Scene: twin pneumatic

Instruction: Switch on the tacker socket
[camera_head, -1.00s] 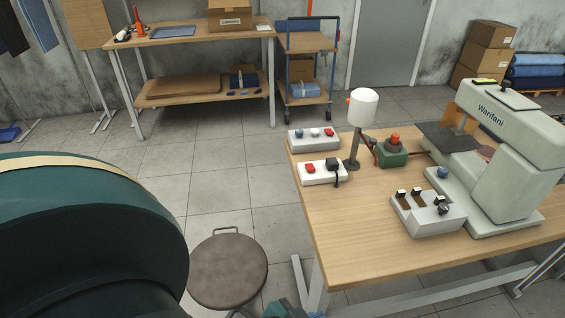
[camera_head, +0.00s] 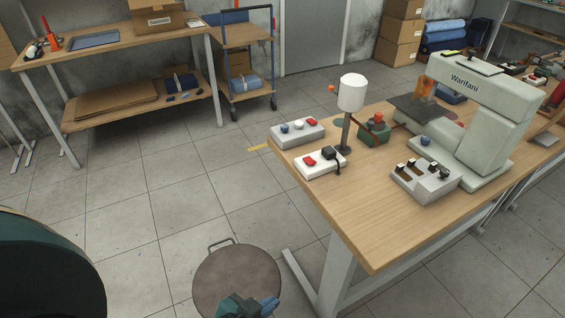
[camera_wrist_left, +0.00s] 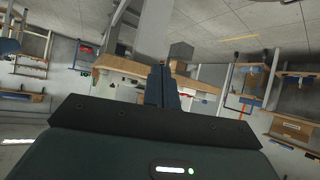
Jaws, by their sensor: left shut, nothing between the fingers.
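A white socket box (camera_head: 320,163) with a red switch (camera_head: 309,161) and a black plug with a cable stands near the left edge of the wooden table (camera_head: 372,232). I take it to be the tacker socket; no label on it is readable. My left gripper (camera_head: 248,304) is low in the head view, over the stool and well short of the table. Its fingers (camera_wrist_left: 162,86) are together and empty in the left wrist view. My right gripper is not in view.
A grey box (camera_head: 298,132) with blue, white and red buttons lies behind the socket. A white cylinder on a post (camera_head: 352,92) stands beside it. The Warifani machine (camera_head: 480,105) and a switch panel (camera_head: 426,182) are to the right. A round stool (camera_head: 236,277) stands before the table.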

